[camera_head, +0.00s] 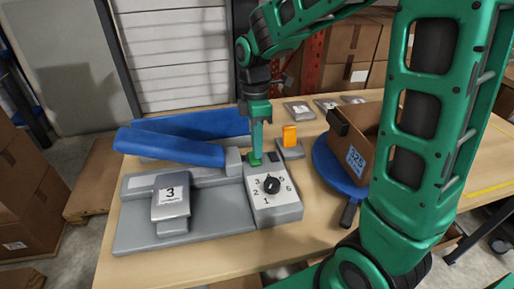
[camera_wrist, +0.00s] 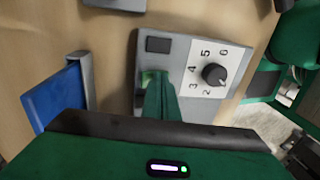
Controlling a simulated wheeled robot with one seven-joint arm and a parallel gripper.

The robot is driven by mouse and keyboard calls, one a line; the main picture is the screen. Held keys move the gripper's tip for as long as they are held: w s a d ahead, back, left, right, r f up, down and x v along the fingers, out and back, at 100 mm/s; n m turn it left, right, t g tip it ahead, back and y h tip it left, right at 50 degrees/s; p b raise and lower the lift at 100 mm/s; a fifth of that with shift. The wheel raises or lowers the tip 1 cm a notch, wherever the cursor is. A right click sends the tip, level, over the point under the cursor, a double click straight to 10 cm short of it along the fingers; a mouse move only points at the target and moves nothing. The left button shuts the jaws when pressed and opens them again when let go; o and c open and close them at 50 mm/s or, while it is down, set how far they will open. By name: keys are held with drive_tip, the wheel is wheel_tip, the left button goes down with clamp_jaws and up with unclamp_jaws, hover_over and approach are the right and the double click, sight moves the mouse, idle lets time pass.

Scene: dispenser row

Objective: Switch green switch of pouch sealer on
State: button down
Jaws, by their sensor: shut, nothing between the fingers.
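The pouch sealer (camera_head: 148,220) stands on the table, a grey machine with a raised blue arm (camera_head: 170,147) and a control box (camera_head: 273,207) at its right. The box has a black dial with numbers around it, also in the wrist view (camera_wrist: 214,74). The green switch (camera_head: 254,162) is at the back left of the box; in the wrist view the green switch (camera_wrist: 147,79) is partly hidden by my fingers. A dark square switch (camera_wrist: 158,45) sits beside it. My gripper (camera_head: 257,150) is shut and empty, pointing down with its tips at the green switch; contact is unclear.
A grey pouch marked 3 (camera_head: 171,197) lies on the sealer. An orange item (camera_head: 290,136) on a grey base stands behind the box. A cardboard box (camera_head: 368,143) on a blue round stand (camera_head: 327,162) is to the right. Grey packets (camera_head: 299,111) lie at the back.

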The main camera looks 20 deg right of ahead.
sight(259, 167)
drive_tip(key=shift+r, duration=0.1)
wheel_tip(259, 167, up, 14)
drive_tip(key=s, duration=0.2)
drive_tip(key=shift+s+a+f, duration=0.2)
drive_tip(key=shift+s+f, duration=0.05)
idle(0.5)
drive_tip(key=s+d+f+m, duration=0.3)
drive_tip(key=s+d+m, duration=0.3)
drive_tip(key=m, duration=0.1)
drive_tip(key=s+d+f+m+t, duration=0.1)
drive_tip(key=s+d+f+m, duration=0.3)
drive_tip(key=s+d+m, duration=0.2)
drive_tip(key=s+d+f+m, duration=0.3)
drive_tip(key=s+d+m, duration=0.3)
drive_tip(key=s+m, duration=0.2)
drive_tip(key=shift+d+f+m+t, duration=0.3)
drive_tip(key=shift+f+m+t, duration=0.1)
drive_tip(key=shift+m, duration=0.4)
drive_tip(key=shift+r, duration=0.1)
